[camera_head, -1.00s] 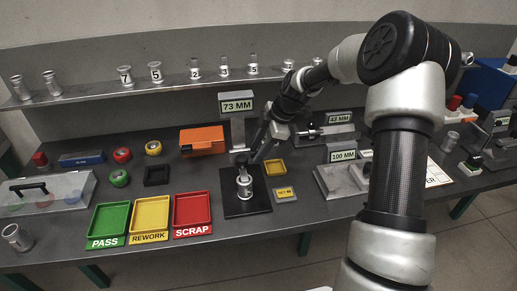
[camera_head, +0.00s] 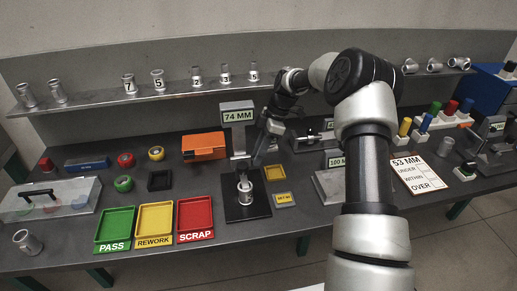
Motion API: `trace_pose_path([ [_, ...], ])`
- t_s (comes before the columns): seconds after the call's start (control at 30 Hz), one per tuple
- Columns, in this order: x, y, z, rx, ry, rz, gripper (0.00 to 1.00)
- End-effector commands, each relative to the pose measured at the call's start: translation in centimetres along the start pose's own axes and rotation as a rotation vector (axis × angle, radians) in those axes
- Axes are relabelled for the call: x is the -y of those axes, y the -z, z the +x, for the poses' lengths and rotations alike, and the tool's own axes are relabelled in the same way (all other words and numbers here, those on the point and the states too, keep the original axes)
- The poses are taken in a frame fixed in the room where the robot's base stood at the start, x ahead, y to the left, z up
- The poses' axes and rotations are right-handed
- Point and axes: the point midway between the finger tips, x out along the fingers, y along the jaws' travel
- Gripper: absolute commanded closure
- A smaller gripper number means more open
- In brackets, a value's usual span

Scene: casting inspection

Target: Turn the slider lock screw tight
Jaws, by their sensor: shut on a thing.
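The height gauge (camera_head: 237,143) stands behind the black base plate, with a display on top reading 74 MM. A metal casting (camera_head: 245,187) stands upright on the black plate (camera_head: 240,210). My gripper (camera_head: 257,159) reaches down from the upper right to the gauge's slider, just above and right of the casting. Its jaws are shut at the slider, where the slider lock screw sits. The screw itself is hidden by the fingers and too small to make out.
Green PASS (camera_head: 115,225), yellow REWORK (camera_head: 154,220) and red SCRAP (camera_head: 194,214) trays lie at the front left.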

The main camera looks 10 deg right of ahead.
Motion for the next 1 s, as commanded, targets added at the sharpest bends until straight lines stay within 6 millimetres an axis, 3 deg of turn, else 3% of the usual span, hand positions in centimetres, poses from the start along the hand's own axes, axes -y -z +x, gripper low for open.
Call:
trace_pose_path([
  [0.4, -0.65, -0.04, 0.28, 0.008, 0.205, 0.085, 1.00],
  [1.0, -0.89, -0.05, 0.27, 0.013, 0.320, 0.131, 1.00],
])
